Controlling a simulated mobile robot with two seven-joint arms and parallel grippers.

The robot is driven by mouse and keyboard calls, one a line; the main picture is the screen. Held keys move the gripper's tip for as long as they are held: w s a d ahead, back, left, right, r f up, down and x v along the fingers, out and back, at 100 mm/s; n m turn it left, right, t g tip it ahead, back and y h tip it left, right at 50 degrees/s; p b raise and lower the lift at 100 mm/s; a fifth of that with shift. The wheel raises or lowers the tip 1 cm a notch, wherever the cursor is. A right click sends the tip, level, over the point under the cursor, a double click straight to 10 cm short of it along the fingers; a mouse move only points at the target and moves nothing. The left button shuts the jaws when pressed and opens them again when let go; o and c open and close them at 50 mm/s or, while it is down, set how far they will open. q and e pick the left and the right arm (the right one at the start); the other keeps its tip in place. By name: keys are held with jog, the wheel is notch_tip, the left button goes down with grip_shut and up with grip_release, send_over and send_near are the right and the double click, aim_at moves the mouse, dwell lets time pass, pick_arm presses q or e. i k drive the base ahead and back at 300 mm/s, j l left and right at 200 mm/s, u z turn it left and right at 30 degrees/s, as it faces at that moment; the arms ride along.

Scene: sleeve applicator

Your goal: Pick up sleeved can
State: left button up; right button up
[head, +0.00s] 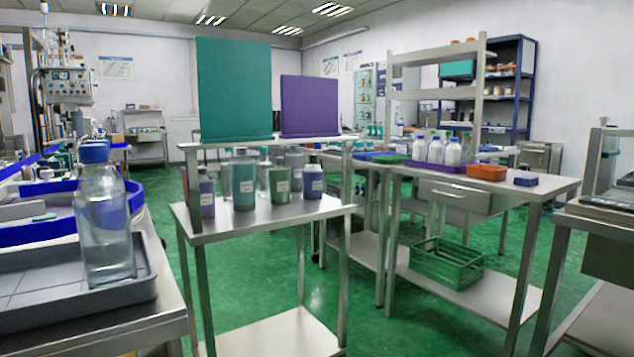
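Several can-like containers stand upright on the middle steel table. From left to right in front are a purple one with a label (207,197), a taller teal one with a label (243,187), a green one with a label (280,186) and a grey-purple one with a label (313,183). Clear and grey containers stand partly hidden behind them. I cannot tell which is the sleeved can, or whether the colours are sleeves. Neither of my grippers shows in the head view.
A shelf (215,150) above the cans carries an upright teal panel (234,90) and a purple panel (309,105). A blue-capped bottle (105,230) stands on a grey tray (40,318) at left. A green crate (440,262) sits low at right. Green floor lies between tables.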

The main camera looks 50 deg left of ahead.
aim_at(312, 174)
jog(key=i+j+u, duration=0.1)
jog(key=i+u, duration=0.35)
jog(key=i+l+u, duration=0.2)
jog(key=i+u, duration=0.2)
jog(key=i, duration=0.25)
jog(key=i+j+z, duration=0.1)
jog(key=i+z, duration=0.25)
jog(key=i+j+z, duration=0.3)
jog(key=l+z, duration=0.1)
jog(key=z, duration=9)
